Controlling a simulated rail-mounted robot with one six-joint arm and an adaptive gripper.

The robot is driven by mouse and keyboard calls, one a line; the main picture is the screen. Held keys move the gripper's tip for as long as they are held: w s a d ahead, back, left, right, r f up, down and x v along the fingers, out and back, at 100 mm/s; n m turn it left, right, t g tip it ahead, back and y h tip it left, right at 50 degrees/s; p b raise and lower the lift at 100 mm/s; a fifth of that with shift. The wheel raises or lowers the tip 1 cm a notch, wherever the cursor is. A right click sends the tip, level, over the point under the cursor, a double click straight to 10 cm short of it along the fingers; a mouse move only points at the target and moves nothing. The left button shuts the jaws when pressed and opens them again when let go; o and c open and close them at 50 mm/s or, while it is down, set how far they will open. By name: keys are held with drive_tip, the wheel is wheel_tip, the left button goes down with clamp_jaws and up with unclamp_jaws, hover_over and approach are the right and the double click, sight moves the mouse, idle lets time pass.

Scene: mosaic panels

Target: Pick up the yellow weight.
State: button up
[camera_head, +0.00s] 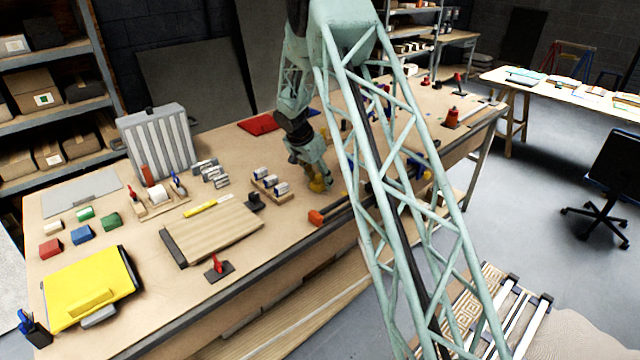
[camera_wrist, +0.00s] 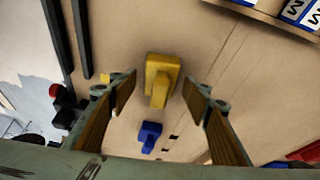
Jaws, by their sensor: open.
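The yellow weight (camera_wrist: 160,72) lies on the wooden bench top in the wrist view, with a wide base and a narrower raised part. It is between my gripper's two fingers in the picture, with a visible gap on each side. My gripper (camera_wrist: 160,95) is open and empty, pointing down at the weight. In the head view my gripper (camera_head: 311,176) is low over the middle of the bench, and the yellow weight (camera_head: 319,185) shows partly beside it. The height left between the fingertips and the weight is hard to tell.
A blue weight (camera_wrist: 150,136) stands close to the yellow one. Dark bars (camera_wrist: 70,40) lie at the upper left of the wrist view, and a holder with labelled blocks (camera_head: 270,185) is left of my gripper. Bare bench top surrounds the yellow weight on most sides.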

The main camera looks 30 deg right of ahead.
sight(320, 174)
drive_tip(key=shift+d+f, duration=0.1)
drive_tip(key=shift+f, duration=0.15)
drive_tip(key=shift+c, duration=0.7)
drive_tip(key=shift+w, duration=0.1)
drive_tip(key=c, duration=1.3)
drive_tip(key=shift+o, duration=0.2)
drive_tip(key=shift+r, duration=0.15)
drive_tip(key=shift+r, duration=4.9)
